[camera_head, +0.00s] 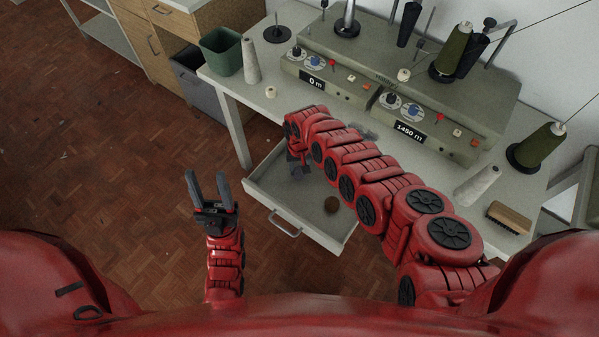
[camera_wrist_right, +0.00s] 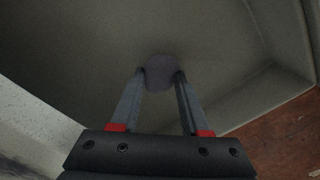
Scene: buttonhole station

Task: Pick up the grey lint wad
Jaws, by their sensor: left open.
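The grey lint wad (camera_wrist_right: 161,72) is a small, dull, rounded lump in the right wrist view. My right gripper (camera_wrist_right: 162,76) has one fingertip on each side of it, and its width about fills the gap. The frames do not settle whether the fingers press on it. In the head view the right gripper (camera_head: 298,172) reaches down into the open drawer (camera_head: 262,190), partly hidden by my right arm. My left gripper (camera_head: 209,187) is open and empty, to the left of the drawer.
The table (camera_head: 283,103) above carries a grey machine with dials (camera_head: 335,90), thread cones, a green bin (camera_head: 222,52) and a wooden brush (camera_head: 509,217). The parquet floor (camera_head: 110,170) at left is mostly clear.

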